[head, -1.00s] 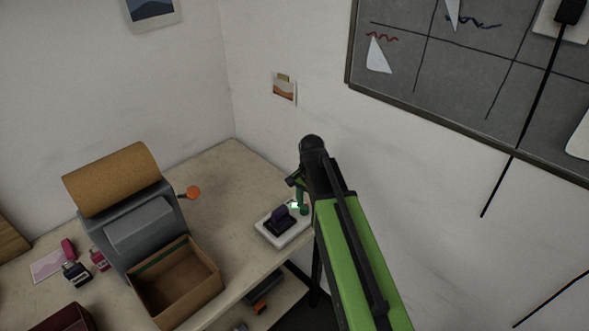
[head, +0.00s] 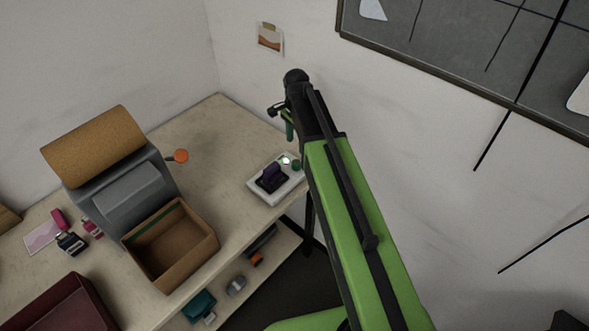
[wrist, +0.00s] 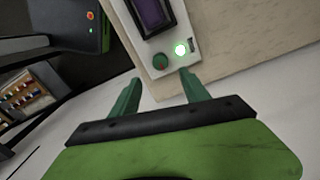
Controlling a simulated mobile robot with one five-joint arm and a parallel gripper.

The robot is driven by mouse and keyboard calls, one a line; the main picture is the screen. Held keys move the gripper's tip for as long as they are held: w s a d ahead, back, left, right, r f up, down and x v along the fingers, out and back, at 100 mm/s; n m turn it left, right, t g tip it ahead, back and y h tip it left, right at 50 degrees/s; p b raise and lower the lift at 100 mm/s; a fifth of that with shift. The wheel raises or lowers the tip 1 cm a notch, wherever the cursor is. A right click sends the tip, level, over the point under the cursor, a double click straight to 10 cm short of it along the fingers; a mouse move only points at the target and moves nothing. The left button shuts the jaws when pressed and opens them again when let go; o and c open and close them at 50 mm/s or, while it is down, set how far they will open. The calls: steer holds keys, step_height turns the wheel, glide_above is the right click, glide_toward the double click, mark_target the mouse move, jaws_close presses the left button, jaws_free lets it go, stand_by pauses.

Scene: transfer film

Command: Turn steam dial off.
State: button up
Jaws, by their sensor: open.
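No label is readable. My gripper (wrist: 160,92) is open and empty; its two green fingers point toward the panel edge, with the dial ahead of the gap between them. In the head view my gripper (head: 288,128) is beyond the panel, apart from the dial.
A grey machine (head: 125,195) with a cork-coloured roll and an orange-knobbed lever (head: 181,156) stands left of the panel. An open cardboard box (head: 170,245) is in front of it. The tabletop between lever and panel is clear. The wall is close behind my arm.

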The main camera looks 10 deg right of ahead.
mark_target(296, 163)
step_height(296, 163, down, 11)
steer(key=b, duration=0.9)
steer(key=shift+r, duration=0.15)
jaws_close()
